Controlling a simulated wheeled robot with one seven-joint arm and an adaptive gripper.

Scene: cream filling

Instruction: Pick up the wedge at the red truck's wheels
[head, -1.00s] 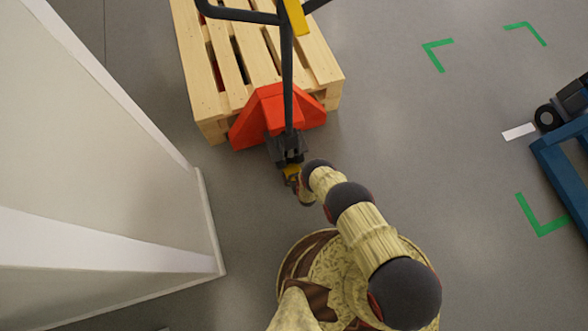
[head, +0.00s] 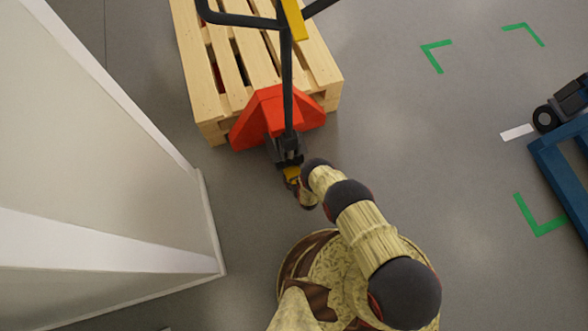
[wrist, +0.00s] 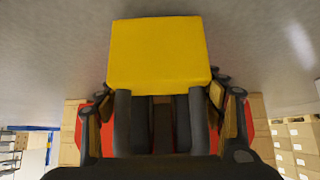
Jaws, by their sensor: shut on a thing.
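The red pallet truck (head: 277,112) stands at the near end of a wooden pallet, its dark handle rising in front of it. The yellow wedge (wrist: 158,55) fills the upper middle of the wrist view. It also shows as a small yellow patch just below the truck's wheels in the head view (head: 291,173). My gripper (wrist: 160,92) is shut on the wedge, with its fingers on either side of it. In the head view my gripper (head: 297,183) is partly hidden by my own arm. Whether the wedge touches the floor or the wheels cannot be told.
The wooden pallet (head: 215,125) lies behind the truck. A white wall or cabinet (head: 120,190) stands close on the left. Green floor marks (head: 540,228) and a blue truck (head: 565,165) are at the right. The grey floor between is clear.

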